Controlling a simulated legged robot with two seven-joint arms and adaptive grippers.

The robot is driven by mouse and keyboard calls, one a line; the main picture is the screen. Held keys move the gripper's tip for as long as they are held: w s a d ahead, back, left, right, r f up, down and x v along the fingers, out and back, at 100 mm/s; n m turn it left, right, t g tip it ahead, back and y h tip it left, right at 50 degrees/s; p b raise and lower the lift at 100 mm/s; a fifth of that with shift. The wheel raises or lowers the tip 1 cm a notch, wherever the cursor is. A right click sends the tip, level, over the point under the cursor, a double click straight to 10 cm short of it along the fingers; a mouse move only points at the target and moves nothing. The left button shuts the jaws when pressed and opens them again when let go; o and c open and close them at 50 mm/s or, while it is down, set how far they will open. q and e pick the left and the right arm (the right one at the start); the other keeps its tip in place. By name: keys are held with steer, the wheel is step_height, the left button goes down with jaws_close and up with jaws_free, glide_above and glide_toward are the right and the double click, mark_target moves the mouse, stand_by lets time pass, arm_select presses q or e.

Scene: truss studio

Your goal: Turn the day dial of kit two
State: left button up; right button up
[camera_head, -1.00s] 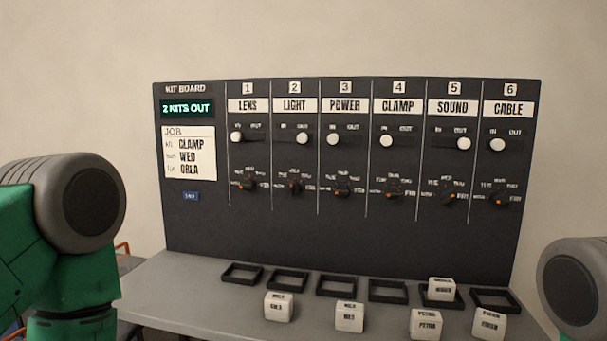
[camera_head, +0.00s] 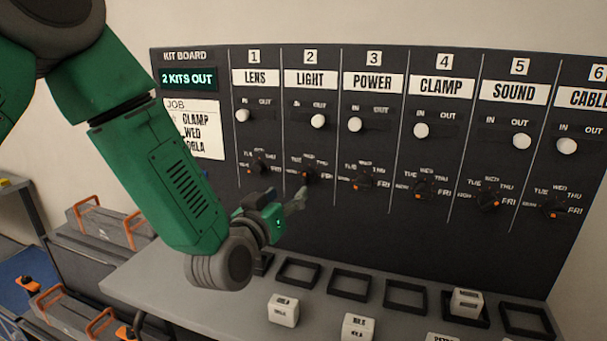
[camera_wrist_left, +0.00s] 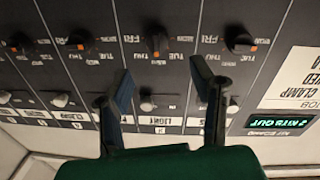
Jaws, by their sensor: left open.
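The day dial of kit two (camera_head: 306,174) is a small black knob with an orange mark, under the LIGHT label (camera_head: 310,78) on the dark kit board. Day words ring it. My left gripper (camera_head: 297,199) is open and empty, just below and in front of this dial. In the left wrist view, which is upside down, its two fingers (camera_wrist_left: 162,76) are spread, with the dial (camera_wrist_left: 158,42) lying between and beyond the fingertips, apart from them. The white slider knob of kit two (camera_head: 318,121) stands at OUT. My right gripper is not in view.
Neighbouring dials of LENS (camera_head: 257,166) and POWER (camera_head: 362,180) sit close on either side. Black trays (camera_head: 349,284) and white blocks (camera_head: 284,310) are on the grey shelf (camera_head: 215,314) below. Cases with orange handles (camera_head: 90,220) stand at left.

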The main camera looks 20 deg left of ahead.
mark_target(305, 180)
arm_select(q)
steer(key=w, duration=0.2)
steer(key=w+d+p, duration=0.1)
steer(key=w, duration=0.4)
steer(key=shift+d, duration=0.3)
steer(key=shift+w+a+p, duration=0.1)
steer(key=shift+w+p, duration=0.25)
steer(key=shift+w, duration=0.35)
steer(key=shift+w+a+f, duration=0.15)
steer(key=shift+w+a, duration=0.05)
steer(key=shift+a, duration=0.05)
steer(key=shift+d, duration=0.1)
steer(key=c, duration=1.1)
steer(key=shift+d, duration=0.15)
steer(key=shift+c, duration=0.2)
